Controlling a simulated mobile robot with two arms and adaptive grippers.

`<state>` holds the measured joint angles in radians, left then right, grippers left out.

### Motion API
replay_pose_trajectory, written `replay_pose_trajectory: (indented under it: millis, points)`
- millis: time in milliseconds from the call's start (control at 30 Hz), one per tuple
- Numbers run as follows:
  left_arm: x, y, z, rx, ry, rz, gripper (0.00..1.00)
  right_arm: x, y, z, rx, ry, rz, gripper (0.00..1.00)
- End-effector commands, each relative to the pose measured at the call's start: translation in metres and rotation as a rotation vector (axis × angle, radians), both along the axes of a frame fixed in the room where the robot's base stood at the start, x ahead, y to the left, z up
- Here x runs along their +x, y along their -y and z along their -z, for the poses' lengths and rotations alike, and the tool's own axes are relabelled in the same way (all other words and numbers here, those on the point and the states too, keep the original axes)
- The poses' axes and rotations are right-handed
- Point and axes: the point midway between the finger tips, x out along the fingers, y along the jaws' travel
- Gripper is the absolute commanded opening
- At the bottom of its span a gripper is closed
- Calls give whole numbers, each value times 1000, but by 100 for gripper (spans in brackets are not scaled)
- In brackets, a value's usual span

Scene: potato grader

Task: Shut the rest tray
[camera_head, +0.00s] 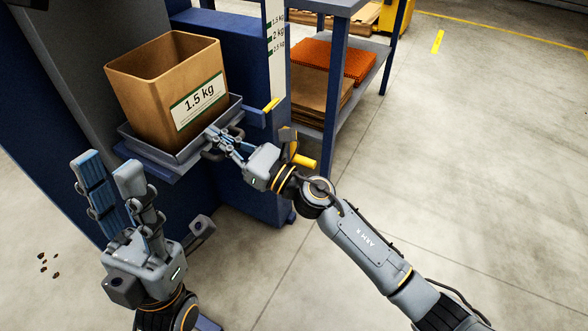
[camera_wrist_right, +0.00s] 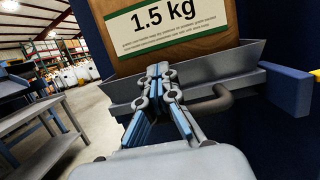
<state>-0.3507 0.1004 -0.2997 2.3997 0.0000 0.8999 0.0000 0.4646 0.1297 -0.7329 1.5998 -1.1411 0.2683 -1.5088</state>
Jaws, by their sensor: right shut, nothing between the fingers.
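The grey rest tray (camera_head: 150,152) juts from the front of the dark blue machine and bears a brown box (camera_head: 165,85) labelled 1.5 kg. In the right wrist view the tray's front wall (camera_wrist_right: 240,62) has a dark bar handle (camera_wrist_right: 212,105). My right gripper (camera_head: 213,140) is shut and empty, its fingertips at the tray's front, left of the handle in the wrist view (camera_wrist_right: 158,72). I cannot tell whether they touch the tray. My left gripper (camera_head: 107,165) is open and empty, raised in front of the tray's left side.
A yellow handle (camera_head: 303,160) sticks out right of my right gripper. A blue shelf rack (camera_head: 333,95) with brown sheets and an orange stack (camera_head: 345,60) stands at the right. Small dark bits (camera_head: 48,265) lie on the floor at left. The floor at right is clear.

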Motion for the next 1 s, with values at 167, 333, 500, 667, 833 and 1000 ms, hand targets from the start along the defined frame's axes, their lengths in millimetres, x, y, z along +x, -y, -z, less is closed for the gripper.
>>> replay_pose_trajectory:
  millis: [167, 333, 500, 667, 833, 1000]
  points:
    - [0, 0, 8, 0, 0, 0, 34, 11, -19, 1, 0, 0, -1, 0]
    - [0, 0, 9, 0, 0, 0, 34, 15, -26, 1, -1, -1, 1, 0]
    - [0, 0, 9, 0, 1, 0, 34, 16, -27, 0, 0, 0, 2, 0]
    - [0, 0, 9, 0, 1, 0, 34, 17, -27, -2, 2, 1, 4, 0]
    - [0, 0, 11, -1, 1, 1, 34, 18, -26, -1, 2, 2, 5, 0]
    - [2, 1, 18, 4, 5, 0, 34, 23, -12, 6, 2, 4, 5, 0]
